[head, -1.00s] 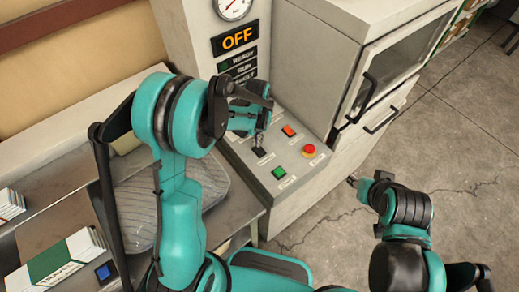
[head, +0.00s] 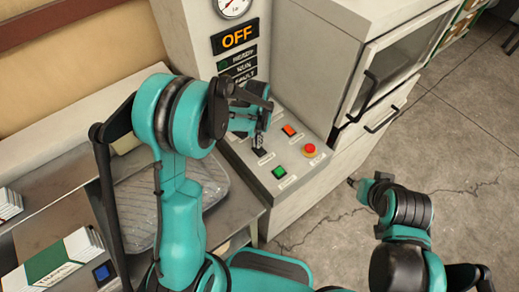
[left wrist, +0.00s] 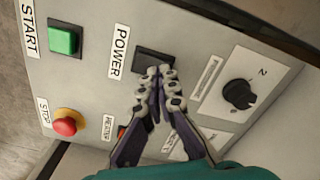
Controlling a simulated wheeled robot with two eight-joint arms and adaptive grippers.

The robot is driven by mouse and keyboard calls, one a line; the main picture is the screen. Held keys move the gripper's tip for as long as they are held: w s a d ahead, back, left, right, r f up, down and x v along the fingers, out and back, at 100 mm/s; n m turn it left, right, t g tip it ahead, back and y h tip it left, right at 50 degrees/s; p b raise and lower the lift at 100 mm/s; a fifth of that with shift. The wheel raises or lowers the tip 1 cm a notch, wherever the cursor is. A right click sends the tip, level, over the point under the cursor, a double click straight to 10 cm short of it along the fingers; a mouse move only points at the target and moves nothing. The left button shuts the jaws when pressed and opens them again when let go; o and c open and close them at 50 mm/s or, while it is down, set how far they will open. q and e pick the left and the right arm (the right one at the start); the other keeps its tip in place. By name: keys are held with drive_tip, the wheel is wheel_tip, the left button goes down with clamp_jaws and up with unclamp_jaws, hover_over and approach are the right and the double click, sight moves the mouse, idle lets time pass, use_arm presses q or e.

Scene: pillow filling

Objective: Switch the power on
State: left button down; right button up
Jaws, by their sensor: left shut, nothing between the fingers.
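The control panel (head: 243,150) has a black switch (left wrist: 148,61) labelled POWER, which also shows in the head view (head: 262,153). The display above the panel (head: 235,39) reads OFF in orange. My left gripper (left wrist: 158,76) is shut with nothing between its fingers. Its fingertips overlap the lower right edge of the switch in the left wrist view; whether they touch it I cannot tell. In the head view my left gripper (head: 260,138) is just above the switch. My right gripper (head: 354,182) is low over the floor, right of the panel, its fingers too small to read.
A green START button (left wrist: 64,39), a red STOP button (left wrist: 68,122) and a dark rotary knob (left wrist: 239,94) surround the switch. An orange-red HEATER switch (head: 289,130) is close by. A clear plastic-wrapped pillow-like item (head: 135,205) lies on the left bench. The floor at right is clear.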

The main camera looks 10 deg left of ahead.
use_arm(q)
drive_tip(key=shift+f+b, duration=0.45)
drive_tip(key=shift+f, duration=0.1)
drive_tip(key=shift+r+p, duration=2.35)
drive_tip(key=shift+r, duration=1.2)
drive_tip(key=s+a+r+t+b, duration=0.1)
drive_tip(key=s+r+t+b, duration=0.2)
drive_tip(key=s, duration=0.5)
drive_tip(key=s+a+r+n+t+b, duration=0.1)
drive_tip(key=s+r+t+b, duration=0.3)
drive_tip(key=s, duration=0.5)
drive_tip(key=shift+a+r+n, duration=0.2)
drive_tip(key=shift+a+n, duration=0.1)
drive_tip(key=shift+a, duration=0.1)
